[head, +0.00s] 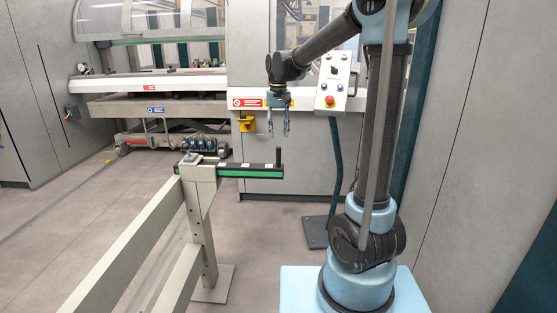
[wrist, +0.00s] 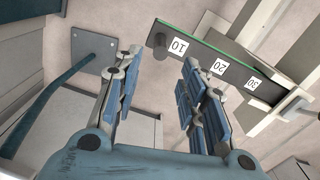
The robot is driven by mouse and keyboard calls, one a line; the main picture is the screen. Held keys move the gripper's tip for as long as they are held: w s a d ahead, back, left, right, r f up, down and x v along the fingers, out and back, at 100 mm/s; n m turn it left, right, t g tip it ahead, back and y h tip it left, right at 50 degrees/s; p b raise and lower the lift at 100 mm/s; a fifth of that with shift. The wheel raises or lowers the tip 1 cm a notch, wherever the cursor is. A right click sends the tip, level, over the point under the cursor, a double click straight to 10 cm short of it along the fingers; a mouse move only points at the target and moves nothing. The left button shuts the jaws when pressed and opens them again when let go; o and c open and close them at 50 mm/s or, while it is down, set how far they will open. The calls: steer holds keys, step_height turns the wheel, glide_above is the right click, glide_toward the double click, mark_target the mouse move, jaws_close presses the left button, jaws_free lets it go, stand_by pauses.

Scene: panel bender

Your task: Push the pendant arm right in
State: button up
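A black bar with a green side (head: 232,173) sticks out to the right from the top of a beige post. I take it to be the pendant arm, but cannot be sure. A short dark upright peg (head: 279,157) stands at its free end. In the wrist view the bar (wrist: 235,72) carries white labels 10, 20 and 30, and the peg (wrist: 160,50) is by the 10. My gripper (head: 279,134) points down above the bar's free end, fingers apart and empty. In the wrist view the peg appears beyond the gap between the fingertips (wrist: 160,62); no contact shows.
A beige railing (head: 130,243) and its post (head: 202,235) carry the bar. A control box (head: 332,84) with buttons stands on a teal pole (head: 337,165) to the right of my gripper. The bender machine (head: 160,83) is behind.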

mark_target(279, 157)
step_height(279, 157, down, 12)
steer(key=shift+f, duration=0.15)
stand_by(0.4)
jaws_close()
